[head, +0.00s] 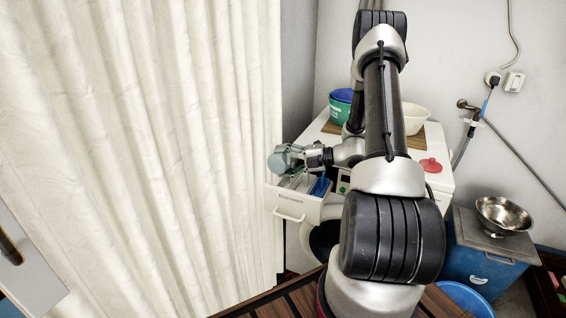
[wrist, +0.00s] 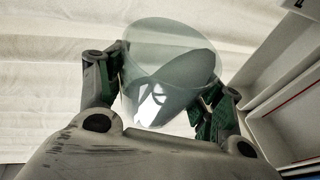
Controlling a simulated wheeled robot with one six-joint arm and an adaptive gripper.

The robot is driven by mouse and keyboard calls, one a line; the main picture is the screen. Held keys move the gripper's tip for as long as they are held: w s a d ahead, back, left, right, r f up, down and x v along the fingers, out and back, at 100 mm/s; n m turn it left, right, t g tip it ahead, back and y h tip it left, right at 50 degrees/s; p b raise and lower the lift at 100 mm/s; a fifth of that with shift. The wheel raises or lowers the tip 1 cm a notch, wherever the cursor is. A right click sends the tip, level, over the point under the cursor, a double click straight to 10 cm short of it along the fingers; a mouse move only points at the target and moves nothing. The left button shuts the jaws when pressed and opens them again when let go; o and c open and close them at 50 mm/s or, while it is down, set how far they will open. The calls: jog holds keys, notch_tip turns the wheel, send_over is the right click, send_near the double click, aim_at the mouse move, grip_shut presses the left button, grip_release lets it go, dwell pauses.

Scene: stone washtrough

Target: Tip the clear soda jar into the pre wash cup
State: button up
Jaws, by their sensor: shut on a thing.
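The clear soda jar (head: 281,159) is a greenish see-through vessel above the left part of the washer's pulled-out drawer (head: 291,207). It looks tilted well over on its side. My gripper (head: 296,156) is shut on it. In the wrist view the jar (wrist: 170,50) sits between the two fingers of my gripper (wrist: 168,88), and a bright white patch shows through its wall. I cannot tell whether anything is pouring out. The drawer's compartments (wrist: 290,125) show at the right of the wrist view. The pre wash cup cannot be clearly picked out; a blue piece (head: 320,186) lies in the drawer's right part.
A cream curtain (head: 140,150) hangs close to the left of the jar. On the washer top are a green tub (head: 340,112), a cream bowl (head: 414,118) and a red lid (head: 431,165). A steel bowl (head: 505,215) stands at the right.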

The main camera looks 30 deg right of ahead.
jog(key=shift+d, duration=0.1)
dwell(0.3)
jog(key=shift+w+d+r+m+y, duration=0.25)
jog(key=shift+r+m+y, duration=0.15)
jog(key=shift+m, duration=0.4)
dwell(0.4)
jog(key=shift+w+d+r+m+t+y, duration=0.1)
jog(key=shift+d+m+t+y, duration=0.25)
jog(key=shift+m, duration=0.25)
jog(key=shift+a, duration=0.1)
